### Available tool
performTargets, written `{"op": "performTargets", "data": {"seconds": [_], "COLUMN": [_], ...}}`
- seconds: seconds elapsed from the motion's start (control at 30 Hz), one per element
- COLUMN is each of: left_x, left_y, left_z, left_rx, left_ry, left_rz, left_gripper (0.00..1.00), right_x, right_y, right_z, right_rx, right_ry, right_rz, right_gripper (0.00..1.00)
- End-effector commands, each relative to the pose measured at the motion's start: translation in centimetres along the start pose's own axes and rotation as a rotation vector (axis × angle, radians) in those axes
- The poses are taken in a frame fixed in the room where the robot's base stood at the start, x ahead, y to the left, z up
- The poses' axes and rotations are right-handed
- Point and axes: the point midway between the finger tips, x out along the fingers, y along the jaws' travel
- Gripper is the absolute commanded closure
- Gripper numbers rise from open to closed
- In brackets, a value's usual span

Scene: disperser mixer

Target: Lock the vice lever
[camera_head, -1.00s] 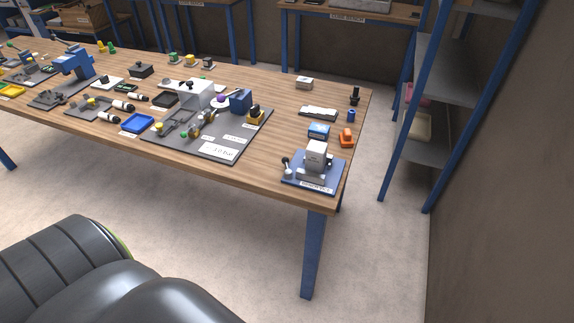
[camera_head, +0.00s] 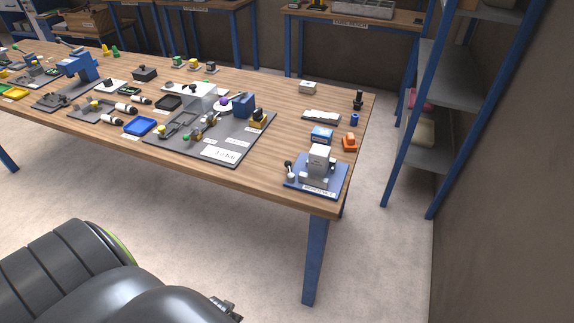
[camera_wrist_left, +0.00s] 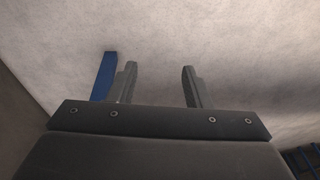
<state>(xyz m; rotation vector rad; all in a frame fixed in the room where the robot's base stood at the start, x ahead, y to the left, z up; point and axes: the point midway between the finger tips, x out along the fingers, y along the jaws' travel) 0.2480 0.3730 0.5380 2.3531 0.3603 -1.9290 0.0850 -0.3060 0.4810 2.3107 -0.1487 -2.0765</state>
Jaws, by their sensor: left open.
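A small vice (camera_head: 318,160) with a grey block-shaped body stands on a blue base plate (camera_head: 333,184) at the table's near right corner. Its lever (camera_head: 289,169), with a dark knob on top, stands roughly upright at the left side of the plate. My left gripper is open and empty in the left wrist view (camera_wrist_left: 158,85), over bare floor and away from the vice. In the head view my left arm fills the lower left, and only part of what may be the gripper shows at the bottom edge. My right gripper is not seen.
The wooden table (camera_head: 270,175) holds a grey board (camera_head: 215,150) with fixtures left of the vice. A blue box (camera_head: 321,135) and an orange part (camera_head: 349,142) sit behind the vice. A blue shelf rack (camera_head: 432,130) stands to the right. The floor before the table is clear.

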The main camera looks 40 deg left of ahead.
Motion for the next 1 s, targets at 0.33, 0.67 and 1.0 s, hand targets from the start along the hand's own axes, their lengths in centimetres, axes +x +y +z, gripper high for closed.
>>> {"op": "performTargets", "data": {"seconds": [0.33, 0.67, 1.0], "left_x": [-12.4, -28.7, -42.0], "left_y": [0.0, 2.1, 0.0], "left_z": [-24.1, -32.6, -40.7], "left_rx": [-0.187, -0.194, -0.349], "left_ry": [0.125, 0.172, 0.199], "left_rz": [0.085, 0.145, 0.162], "left_gripper": [0.55, 0.55, 0.55], "right_x": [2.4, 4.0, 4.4], "right_y": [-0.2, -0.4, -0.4], "right_z": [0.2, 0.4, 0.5], "right_rx": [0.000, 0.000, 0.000], "right_ry": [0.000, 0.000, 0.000], "right_rz": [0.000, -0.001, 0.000], "right_gripper": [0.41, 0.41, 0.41]}}
